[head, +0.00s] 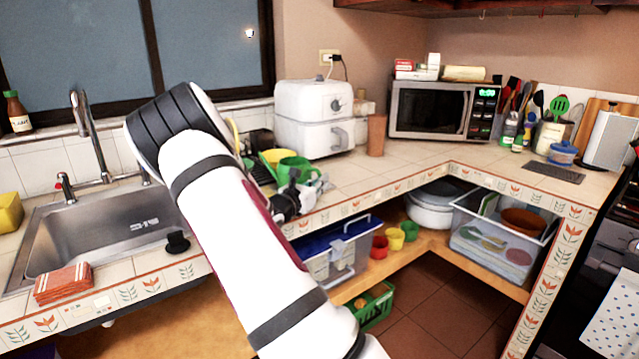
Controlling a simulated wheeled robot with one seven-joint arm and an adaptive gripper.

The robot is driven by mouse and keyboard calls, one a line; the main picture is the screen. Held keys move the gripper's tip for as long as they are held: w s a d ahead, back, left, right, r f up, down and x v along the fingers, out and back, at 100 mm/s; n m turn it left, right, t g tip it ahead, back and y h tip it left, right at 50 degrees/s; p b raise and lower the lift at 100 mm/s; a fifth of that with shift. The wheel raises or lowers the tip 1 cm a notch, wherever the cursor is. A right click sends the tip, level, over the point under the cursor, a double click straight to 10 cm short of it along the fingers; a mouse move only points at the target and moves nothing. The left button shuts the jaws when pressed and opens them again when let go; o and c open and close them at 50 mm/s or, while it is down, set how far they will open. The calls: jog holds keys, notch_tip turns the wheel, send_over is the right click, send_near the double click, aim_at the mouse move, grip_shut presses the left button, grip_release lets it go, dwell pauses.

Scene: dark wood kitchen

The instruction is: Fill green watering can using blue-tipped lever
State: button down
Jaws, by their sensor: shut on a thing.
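I cannot tell whether the can is lifted off the counter. The tap (88,125) rises behind the sink (110,228) at left. One lever (64,186) with a red tip shows at the tap's left. My arm covers the sink's right side, and no blue tip is visible.
A white air fryer (313,118) and a microwave (441,110) stand along the back. A yellow item (272,157) is beside the can. An orange cloth (63,283) and a black stopper (177,242) lie at the sink's front edge. The counter before the microwave is clear.

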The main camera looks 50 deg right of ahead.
jog(key=c, duration=1.7)
grip_release()
jog(key=shift+f, duration=0.1)
